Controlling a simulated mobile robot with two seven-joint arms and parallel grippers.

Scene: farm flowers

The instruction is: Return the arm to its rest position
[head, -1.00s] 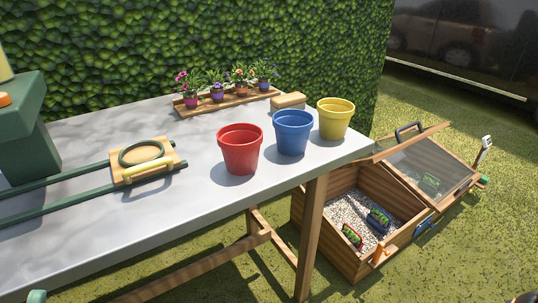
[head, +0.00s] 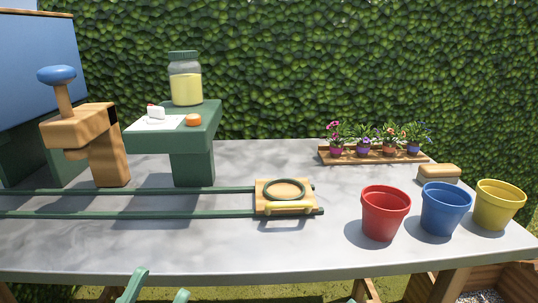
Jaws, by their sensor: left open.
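My left gripper (head: 157,291) shows at the bottom edge of the head view, left of the middle. Only its two green fingertips show, spread apart with nothing between them. It is in front of the table's near edge, apart from everything on the table (head: 255,250). The rest of the left arm is out of the picture. My right gripper cannot be made out.
Red (head: 384,213), blue (head: 445,210) and yellow (head: 497,205) pots stand at the table's right. A wooden slide (head: 262,207) sits on green rails, with a green stand (head: 193,160) and wooden press (head: 105,150) behind. Potted flowers stand on a tray (head: 325,158).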

